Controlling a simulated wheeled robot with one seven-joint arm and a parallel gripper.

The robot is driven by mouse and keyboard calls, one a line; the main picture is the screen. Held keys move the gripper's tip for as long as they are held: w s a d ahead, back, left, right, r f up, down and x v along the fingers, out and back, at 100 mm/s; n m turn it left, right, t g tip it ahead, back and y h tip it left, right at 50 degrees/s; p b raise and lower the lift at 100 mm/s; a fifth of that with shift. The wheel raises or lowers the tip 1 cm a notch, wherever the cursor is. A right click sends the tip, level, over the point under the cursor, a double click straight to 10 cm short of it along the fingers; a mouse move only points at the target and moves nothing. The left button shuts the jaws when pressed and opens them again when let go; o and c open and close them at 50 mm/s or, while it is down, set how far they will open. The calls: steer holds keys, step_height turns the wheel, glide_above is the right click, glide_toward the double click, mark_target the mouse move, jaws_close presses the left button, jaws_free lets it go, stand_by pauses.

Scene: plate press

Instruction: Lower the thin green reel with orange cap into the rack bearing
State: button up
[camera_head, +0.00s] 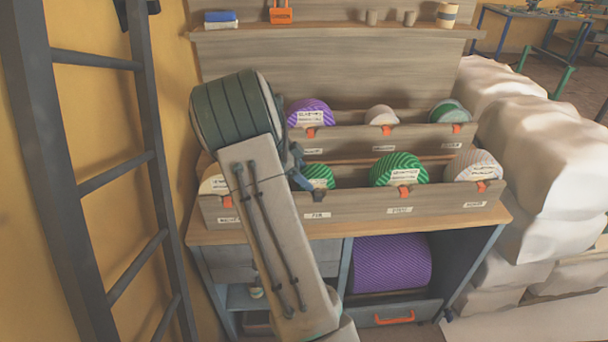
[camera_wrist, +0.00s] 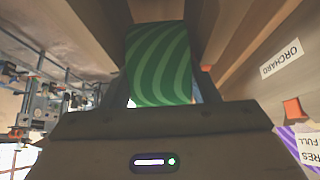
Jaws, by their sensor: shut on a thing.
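My gripper (camera_wrist: 165,98) is shut on a green reel (camera_wrist: 160,60) with wavy light and dark stripes, seen between the fingers in the wrist view. No orange cap shows on it there. In the head view my arm hides most of the gripper (camera_head: 299,172), which is at the left part of the lower rack tier (camera_head: 355,206). A green striped reel (camera_head: 319,174) with a white label shows just right of it; I cannot tell whether this is the held one. The bearing under the held reel is hidden.
The lower tier also holds a wide green reel (camera_head: 398,167) and pale reels at both ends. The upper tier (camera_head: 350,141) holds purple (camera_head: 309,108), pale (camera_head: 381,115) and green (camera_head: 449,111) reels. A ladder (camera_head: 150,156) stands left; white wrapped bales (camera_head: 540,140) are right.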

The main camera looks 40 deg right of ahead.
steer(key=o, duration=1.5)
steer(key=shift+w+a+r, duration=0.15)
steer(key=shift+w+r, duration=0.1)
steer(key=shift+r, duration=0.2)
steer(key=shift+o, duration=0.5)
steer(key=v, duration=1.2)
steer(key=shift+a+r+b, duration=0.3)
steer(key=shift+b, duration=0.05)
